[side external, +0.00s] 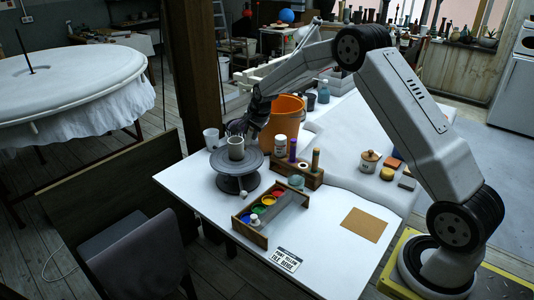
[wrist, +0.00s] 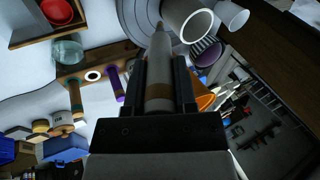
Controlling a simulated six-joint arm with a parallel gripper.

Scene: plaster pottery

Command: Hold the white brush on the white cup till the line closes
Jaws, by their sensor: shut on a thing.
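My gripper (side external: 244,124) is at the banding wheel. In the wrist view my gripper (wrist: 159,88) is shut on the white brush (wrist: 160,62), which has a brown band and a pale tip. The white cup (side external: 236,152) stands upright on the dark round wheel (side external: 225,164); it also shows in the wrist view (wrist: 186,22), just right of the brush tip. The tip is close beside the cup's wall; I cannot tell if it touches. I see no painted line on the cup.
A second white cup (side external: 211,139) stands left behind the wheel. An orange bucket (side external: 283,122) is close behind my gripper. A wooden paint tray (side external: 262,238) and a rack with bottles (side external: 309,179) are nearby.

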